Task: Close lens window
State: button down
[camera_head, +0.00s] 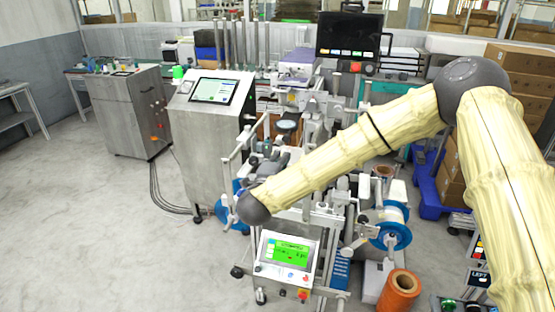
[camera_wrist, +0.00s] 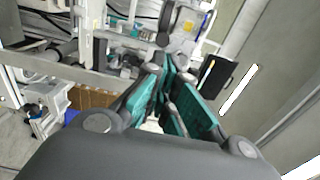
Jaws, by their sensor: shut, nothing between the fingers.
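My gripper (camera_wrist: 166,72) is in the wrist view, its teal-padded fingers brought together with nothing between them. Its tips point at a pale metal machine part (camera_wrist: 188,20) with a small yellow label; I cannot tell whether they touch it. I cannot clearly pick out the lens window in either view. A round dark disc (camera_head: 287,126) shows on the machine's upper part, but I cannot tell whether it belongs to a lens.
A steel cabinet with a touchscreen (camera_head: 210,90) stands left of the machine. A green-lit display (camera_head: 288,253) is at its front. The floor at left is clear. A metal rail (camera_wrist: 60,68) crosses the wrist view.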

jog(key=p+x, duration=0.3)
jog(key=x, duration=0.6)
jog(key=shift+w+d, duration=0.1)
jog(key=shift+w, duration=0.05)
